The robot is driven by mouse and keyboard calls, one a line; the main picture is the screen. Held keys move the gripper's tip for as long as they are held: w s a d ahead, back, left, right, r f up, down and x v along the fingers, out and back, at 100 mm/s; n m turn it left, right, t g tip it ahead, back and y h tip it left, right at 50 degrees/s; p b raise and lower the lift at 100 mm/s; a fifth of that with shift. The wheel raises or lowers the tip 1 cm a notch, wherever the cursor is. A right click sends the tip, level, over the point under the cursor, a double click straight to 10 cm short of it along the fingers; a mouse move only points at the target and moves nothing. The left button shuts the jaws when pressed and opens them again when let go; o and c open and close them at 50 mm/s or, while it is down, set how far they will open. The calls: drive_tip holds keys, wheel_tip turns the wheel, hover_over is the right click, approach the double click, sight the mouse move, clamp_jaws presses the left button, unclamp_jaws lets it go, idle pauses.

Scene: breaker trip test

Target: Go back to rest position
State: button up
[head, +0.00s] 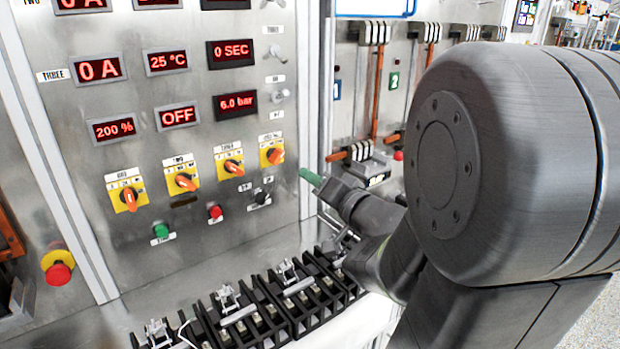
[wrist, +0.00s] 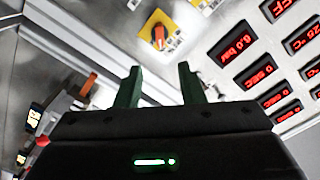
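My gripper (wrist: 160,88) shows in the wrist view with two green fingers set well apart and nothing between them. In the head view the green fingertip of my gripper (head: 311,177) is in front of the right edge of the control panel (head: 225,135). It is just right of the rightmost orange rotary knob (head: 275,155) on its yellow plate. In the wrist view an orange knob (wrist: 159,37) lies beyond the fingers, apart from them. My large grey arm link hides the right side of the head view.
Breaker blocks (head: 240,318) with metal clips line the shelf below the panel. A red emergency button (head: 58,273) is at left. A green button (head: 160,231) and a red button (head: 215,212) sit under the knobs. Copper bars (head: 376,92) stand in the cabinet behind my gripper.

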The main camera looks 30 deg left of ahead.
sight(280, 158)
drive_tip(key=shift+a, duration=0.1)
drive_tip(key=p+x, duration=0.1)
drive_tip(key=x, duration=1.2)
drive_tip(key=shift+w+a+p, duration=0.25)
drive_tip(key=shift+p, duration=0.15)
drive_tip(key=shift+d, duration=0.1)
